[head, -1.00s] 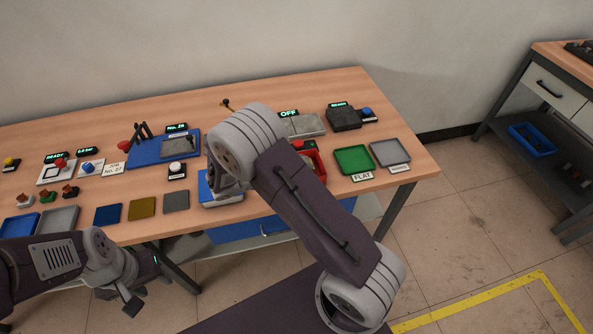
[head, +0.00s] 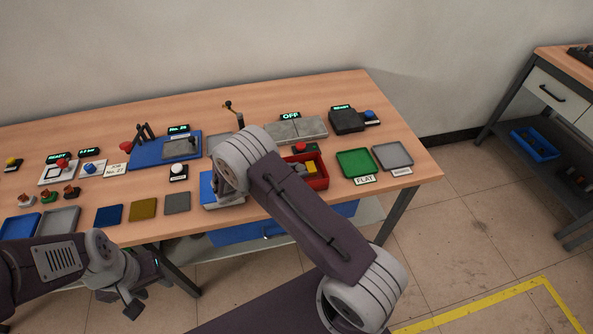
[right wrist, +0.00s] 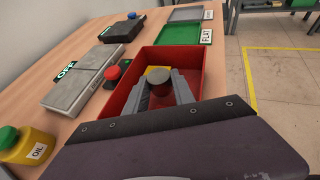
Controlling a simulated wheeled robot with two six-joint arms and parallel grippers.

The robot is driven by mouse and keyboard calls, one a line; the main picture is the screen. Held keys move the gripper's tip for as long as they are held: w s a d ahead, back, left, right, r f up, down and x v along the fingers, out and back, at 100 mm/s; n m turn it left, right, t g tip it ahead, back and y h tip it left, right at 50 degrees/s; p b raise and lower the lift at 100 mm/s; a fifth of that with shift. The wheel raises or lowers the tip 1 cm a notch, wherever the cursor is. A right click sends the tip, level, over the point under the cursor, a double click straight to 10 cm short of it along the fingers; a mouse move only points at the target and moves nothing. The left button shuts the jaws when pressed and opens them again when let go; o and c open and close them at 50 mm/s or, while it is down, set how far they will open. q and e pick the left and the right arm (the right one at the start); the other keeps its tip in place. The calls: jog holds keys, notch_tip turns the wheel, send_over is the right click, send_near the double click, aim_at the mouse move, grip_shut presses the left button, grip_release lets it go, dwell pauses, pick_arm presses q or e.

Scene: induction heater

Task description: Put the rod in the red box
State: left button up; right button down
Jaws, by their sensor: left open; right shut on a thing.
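The red box (head: 319,182) stands at the table's front, right of centre, partly hidden by my right arm. In the right wrist view the box (right wrist: 196,61) lies under my right gripper (right wrist: 160,92). That gripper is shut on the rod (right wrist: 159,79), seen end-on as a dark round end between the fingers, over the box opening. The rod's lower part is hidden, so I cannot tell whether it touches the floor. A yellow piece (right wrist: 157,69) shows inside the box behind the rod. My left gripper (head: 133,304) is open and empty in front of the table.
A green tray (head: 355,163) and a grey tray (head: 392,156) stand right of the box. A red button (right wrist: 112,73) and a grey plate unit (right wrist: 80,82) are behind it. A yellow oil container (right wrist: 28,147) stands nearby.

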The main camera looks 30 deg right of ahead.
jog(key=shift+f, duration=0.5)
jog(key=shift+s, duration=0.1)
jog(key=c, duration=1.3)
grip_release()
jog(key=shift+c, duration=0.2)
